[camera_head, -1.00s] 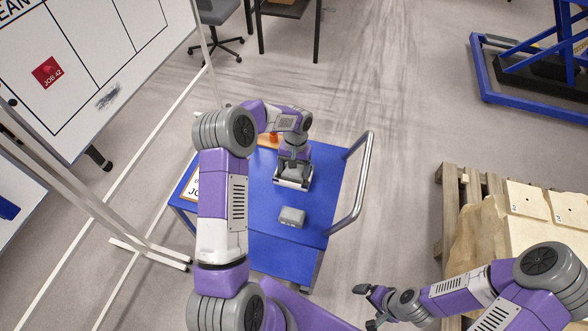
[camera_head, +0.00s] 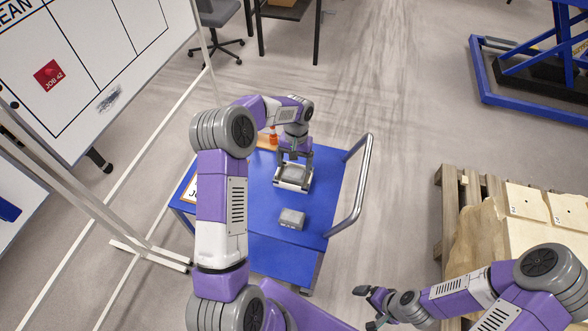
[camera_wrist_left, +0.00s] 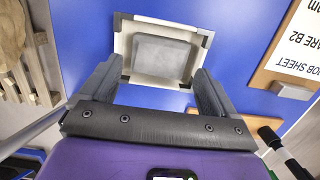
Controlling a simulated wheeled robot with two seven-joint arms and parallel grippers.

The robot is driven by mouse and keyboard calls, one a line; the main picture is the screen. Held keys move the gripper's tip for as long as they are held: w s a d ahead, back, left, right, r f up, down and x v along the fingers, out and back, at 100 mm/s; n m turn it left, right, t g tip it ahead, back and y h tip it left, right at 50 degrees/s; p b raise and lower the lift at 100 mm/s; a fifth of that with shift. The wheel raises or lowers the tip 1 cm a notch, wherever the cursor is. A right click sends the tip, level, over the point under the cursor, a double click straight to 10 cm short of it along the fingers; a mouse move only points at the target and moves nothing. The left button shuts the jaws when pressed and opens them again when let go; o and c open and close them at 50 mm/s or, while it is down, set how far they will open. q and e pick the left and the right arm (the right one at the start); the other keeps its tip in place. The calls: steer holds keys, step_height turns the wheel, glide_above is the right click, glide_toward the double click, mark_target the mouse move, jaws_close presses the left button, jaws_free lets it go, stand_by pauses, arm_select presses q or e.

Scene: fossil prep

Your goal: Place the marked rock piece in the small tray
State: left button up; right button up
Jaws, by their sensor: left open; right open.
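The small tray (camera_head: 280,184), pale with dark corners, stands on a blue cart. A flat grey block (camera_head: 293,174) lies inside it; the left wrist view shows the block (camera_wrist_left: 162,60) within the tray's pale rim (camera_wrist_left: 160,23). I see no mark on the block and cannot tell whether it is the marked rock piece. My left gripper (camera_head: 294,160) is open at the tray's far side; its fingers (camera_wrist_left: 155,90) hold nothing and stand apart from the block. My right gripper (camera_head: 368,308) is open and empty above the floor, left of the pallet.
A grey box (camera_head: 291,219) sits on the blue cart (camera_head: 262,217), nearer me than the tray. The cart has a metal handle (camera_head: 358,190) at its right. A job sheet (camera_wrist_left: 300,45) lies beside the tray.

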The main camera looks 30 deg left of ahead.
arm_select(q)
step_height(320, 180, up, 8)
steer(key=w, duration=0.1)
steer(key=shift+p, duration=0.4)
steer(key=shift+w+a+f, duration=0.1)
